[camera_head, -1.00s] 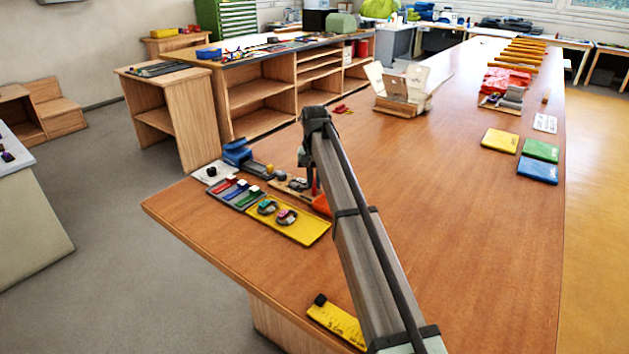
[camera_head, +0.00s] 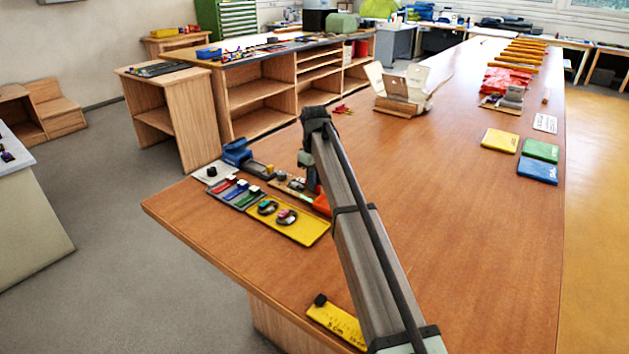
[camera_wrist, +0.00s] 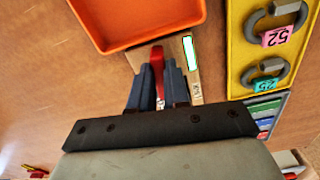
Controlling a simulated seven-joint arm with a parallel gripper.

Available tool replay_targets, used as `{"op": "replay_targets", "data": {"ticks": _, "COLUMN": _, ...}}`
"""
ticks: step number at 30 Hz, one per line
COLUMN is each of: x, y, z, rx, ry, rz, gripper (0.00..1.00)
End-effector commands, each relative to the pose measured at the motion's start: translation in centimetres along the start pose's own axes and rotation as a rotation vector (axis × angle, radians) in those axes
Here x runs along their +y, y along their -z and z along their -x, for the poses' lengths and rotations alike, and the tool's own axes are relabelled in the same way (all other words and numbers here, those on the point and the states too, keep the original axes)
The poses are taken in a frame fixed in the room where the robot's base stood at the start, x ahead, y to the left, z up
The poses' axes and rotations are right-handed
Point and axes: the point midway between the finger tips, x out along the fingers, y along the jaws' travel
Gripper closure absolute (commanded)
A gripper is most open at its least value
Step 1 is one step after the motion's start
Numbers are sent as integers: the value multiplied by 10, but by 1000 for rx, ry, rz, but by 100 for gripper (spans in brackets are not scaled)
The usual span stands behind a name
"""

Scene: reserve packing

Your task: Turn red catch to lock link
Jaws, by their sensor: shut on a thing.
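In the wrist view the red catch (camera_wrist: 157,60) stands upright between the two blue fingers of my gripper (camera_wrist: 158,78), which is shut on it. The catch is over a small wooden board (camera_wrist: 178,50) with a green-edged white label. Any link at the catch is hidden by the fingers. In the head view my gripper (camera_head: 312,182) is down at the board, and my arm hides most of it.
An orange tray (camera_wrist: 135,42) is right beside the board. A yellow mat (camera_head: 310,232) holds two dark rings with tags. A grey tray (camera_head: 222,194) with coloured pieces and a blue device (camera_head: 237,152) are nearby.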

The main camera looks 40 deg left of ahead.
Motion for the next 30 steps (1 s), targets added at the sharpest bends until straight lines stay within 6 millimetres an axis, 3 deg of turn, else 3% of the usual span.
{"op": "replay_targets", "data": {"ticks": 9, "x": 0, "y": 0, "z": 0, "rx": 0, "ry": 0, "rz": 123, "gripper": 100}}
{"op": "replay_targets", "data": {"ticks": 26, "x": 0, "y": 0, "z": 0, "rx": 0, "ry": 0, "rz": 149, "gripper": 100}}
{"op": "replay_targets", "data": {"ticks": 27, "x": 0, "y": 0, "z": 0, "rx": 0, "ry": 0, "rz": 149, "gripper": 81}}
{"op": "replay_targets", "data": {"ticks": 30, "x": 0, "y": 0, "z": 0, "rx": 0, "ry": 0, "rz": 149, "gripper": 72}}
